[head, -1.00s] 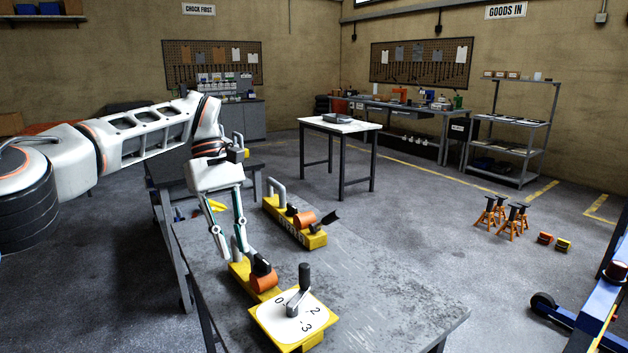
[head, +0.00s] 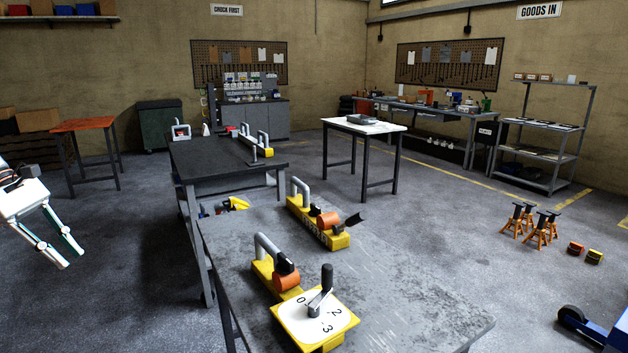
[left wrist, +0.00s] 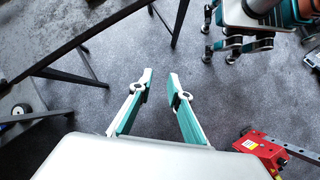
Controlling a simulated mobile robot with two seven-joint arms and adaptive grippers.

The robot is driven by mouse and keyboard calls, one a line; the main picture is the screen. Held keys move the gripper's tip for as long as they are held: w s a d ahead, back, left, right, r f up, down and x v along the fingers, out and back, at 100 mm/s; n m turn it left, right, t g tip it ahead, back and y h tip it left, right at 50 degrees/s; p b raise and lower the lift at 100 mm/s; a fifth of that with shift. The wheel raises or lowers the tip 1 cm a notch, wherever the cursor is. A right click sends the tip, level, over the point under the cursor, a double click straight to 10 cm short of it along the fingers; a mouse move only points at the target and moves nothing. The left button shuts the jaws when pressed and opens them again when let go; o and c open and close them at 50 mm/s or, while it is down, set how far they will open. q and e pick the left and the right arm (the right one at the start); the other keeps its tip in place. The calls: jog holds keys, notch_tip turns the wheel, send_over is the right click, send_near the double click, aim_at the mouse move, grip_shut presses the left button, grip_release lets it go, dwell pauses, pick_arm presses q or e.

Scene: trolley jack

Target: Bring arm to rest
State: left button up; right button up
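My left gripper (head: 72,258) hangs at the left edge of the head view, over bare floor and well clear of the tables. Its two white and teal fingers point down and to the right. In the left wrist view the left gripper (left wrist: 160,73) has its fingers apart, with only floor between the tips. It is empty. Most of my left arm is outside the head view.
The near table (head: 400,290) holds a yellow dial unit (head: 318,315) with a lever and a yellow block (head: 320,228) with a grey handle. A dark table (head: 215,155) stands behind. Orange stands (head: 530,225) are on the floor at right.

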pick_arm(q)
jog(key=s+d+f+n+t+h, duration=0.25)
jog(key=d+f+n, duration=0.35)
jog(key=d+f, duration=0.9)
jog(key=s+d+f+n+t+h, duration=0.1)
jog(key=d+f+n+h, duration=0.4)
jog(key=d+f, duration=1)
jog(key=s+a+f+n+t+y, duration=0.2)
jog(key=s+a+f+n+y, duration=0.2)
jog(key=s+n, duration=0.45)
jog(key=s+a+f+n+t+y, duration=0.1)
jog(key=s+a+f+n+y, duration=0.35)
jog(key=n, duration=0.75)
jog(key=s+a+f+n+t+y, duration=0.2)
jog(key=s+a+f+n+y, duration=0.15)
jog(key=s+n, duration=0.5)
jog(key=d+r+n+t+p, duration=0.2)
jog(key=d+n+p, duration=0.3)
jog(key=d+n, duration=0.6)
jog(key=shift+s+d+r+n, duration=0.25)
jog(key=shift+d+n, duration=0.05)
jog(key=shift+d, duration=3.55)
pick_arm(e)
jog(key=shift+s+a+r, duration=0.25)
jog(key=shift+a+r, duration=0.05)
jog(key=shift+r, duration=0.4)
jog(key=shift+s+a+r, duration=0.25)
jog(key=shift+r, duration=0.4)
